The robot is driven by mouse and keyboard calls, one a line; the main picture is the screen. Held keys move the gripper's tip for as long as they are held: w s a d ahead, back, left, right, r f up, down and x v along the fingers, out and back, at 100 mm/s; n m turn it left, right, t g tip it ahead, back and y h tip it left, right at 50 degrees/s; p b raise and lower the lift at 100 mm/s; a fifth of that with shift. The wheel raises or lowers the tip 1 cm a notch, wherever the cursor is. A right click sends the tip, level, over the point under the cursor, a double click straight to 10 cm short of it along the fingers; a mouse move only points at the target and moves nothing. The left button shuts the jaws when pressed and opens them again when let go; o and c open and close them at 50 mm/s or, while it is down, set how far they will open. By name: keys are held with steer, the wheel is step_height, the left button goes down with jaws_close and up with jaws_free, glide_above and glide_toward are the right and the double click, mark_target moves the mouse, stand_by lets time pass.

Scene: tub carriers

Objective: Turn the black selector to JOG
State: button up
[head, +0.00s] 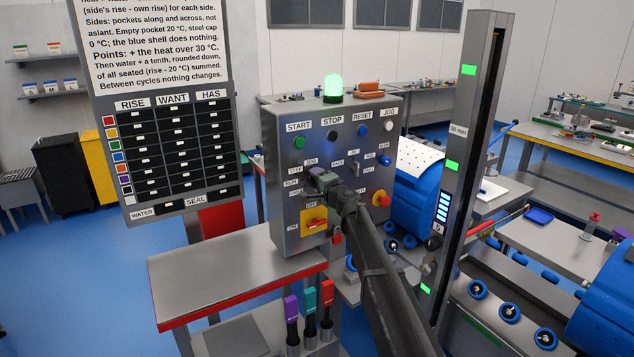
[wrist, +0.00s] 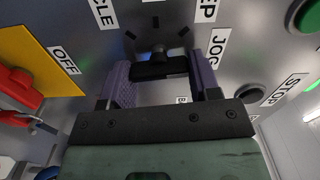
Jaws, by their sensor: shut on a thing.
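The black selector (wrist: 160,68) sits on the grey control panel between the fingers of my gripper (wrist: 161,78) in the wrist view. Its dark bar lies across the gap, and the purple fingers are shut on its two ends. Dark tick marks ring it, with the JOG label (wrist: 216,47) to the right and the STEP and CYCLE labels partly cut off above. In the head view my gripper (head: 318,178) is against the panel and hides the selector. The JOG label (head: 311,162) shows just above it. I cannot tell which mark the selector points to.
The control panel (head: 283,218) also carries a green START button (head: 299,142), a red-on-yellow OFF switch (head: 314,222) and a red button (head: 381,199). A RISE/WANT/HAS board (head: 110,152) stands left. A grey post (head: 470,150) with green lights stands right, near my arm.

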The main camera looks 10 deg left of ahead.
steer(key=shift+m, duration=0.6)
steer(key=shift+f, duration=0.1)
steer(key=o, duration=0.9)
steer(key=shift+s, duration=0.1)
steer(key=v, duration=1)
steer(key=shift+s+d, duration=0.25)
steer(key=shift+d, duration=0.05)
